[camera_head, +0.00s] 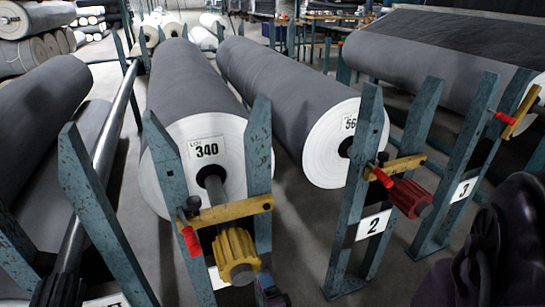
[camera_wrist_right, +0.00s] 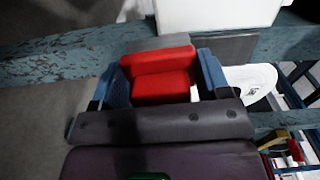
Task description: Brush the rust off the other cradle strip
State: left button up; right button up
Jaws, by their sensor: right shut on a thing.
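My right gripper (camera_head: 270,292) is low beside the right post of the roll 340 stand; only a small dark part shows in the head view. In the right wrist view its blue fingers (camera_wrist_right: 165,82) are shut on a red block (camera_wrist_right: 160,75), likely the brush. A grey edge (camera_wrist_right: 158,43) shows beyond the block, against a worn teal post (camera_wrist_right: 60,55) with dark specks; I cannot tell whether they touch. A dark grey strip (camera_wrist_right: 230,48) lies by the post, next to a white plate (camera_wrist_right: 215,14). I cannot tell which cradle strip bears rust. My left gripper is out of view.
Roll 340 (camera_head: 168,150) and a second grey roll (camera_head: 300,110) rest on teal stands. A yellow knob (camera_head: 237,256), red handles (camera_head: 190,241) and a red knob (camera_head: 410,198) jut out in front. A metal bar (camera_head: 100,150) runs left. Floor shows between stands.

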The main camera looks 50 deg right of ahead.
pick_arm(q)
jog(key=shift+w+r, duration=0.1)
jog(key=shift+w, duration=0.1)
pick_arm(e)
jog(key=shift+w+a+r, duration=0.25)
jog(key=shift+w+r, duration=0.1)
jog(key=shift+w, duration=0.3)
jog(key=shift+a, duration=0.1)
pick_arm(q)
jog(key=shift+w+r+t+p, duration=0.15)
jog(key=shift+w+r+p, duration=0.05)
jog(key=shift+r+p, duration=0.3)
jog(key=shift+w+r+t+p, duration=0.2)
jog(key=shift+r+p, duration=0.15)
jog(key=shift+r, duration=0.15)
pick_arm(e)
jog(key=shift+f+v, duration=0.15)
jog(key=shift+v, duration=1.4)
jog(key=shift+f+v, duration=0.1)
jog(key=shift+v, duration=1.5)
jog(key=shift+s, duration=0.1)
